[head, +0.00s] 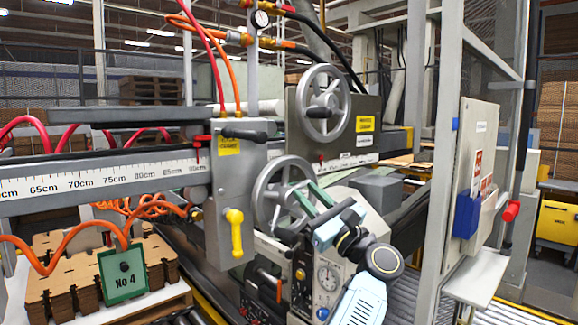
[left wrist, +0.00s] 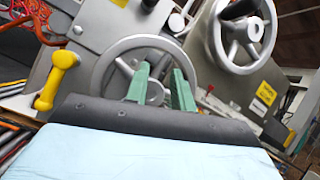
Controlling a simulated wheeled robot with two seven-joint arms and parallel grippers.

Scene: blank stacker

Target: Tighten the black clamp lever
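The black clamp lever (head: 245,134) sticks out sideways near the top of a grey clamp block (head: 232,185), beside a yellow label. In the left wrist view a dark piece at the top edge (left wrist: 148,4) may be this lever, but it is cut off. My left gripper (head: 304,191) is below and to the right of the lever, apart from it. Its two green fingers are spread with nothing between them; they also show in the left wrist view (left wrist: 161,75), in front of the lower handwheel (head: 283,195). My right gripper is not in view.
A yellow handle (head: 235,232) hangs low on the clamp block. An upper handwheel (head: 323,104) stands to its right. A ruled beam (head: 110,178) runs left from the block. Orange hoses and a No 4 plate (head: 124,275) are at lower left. A grey post (head: 437,180) stands at right.

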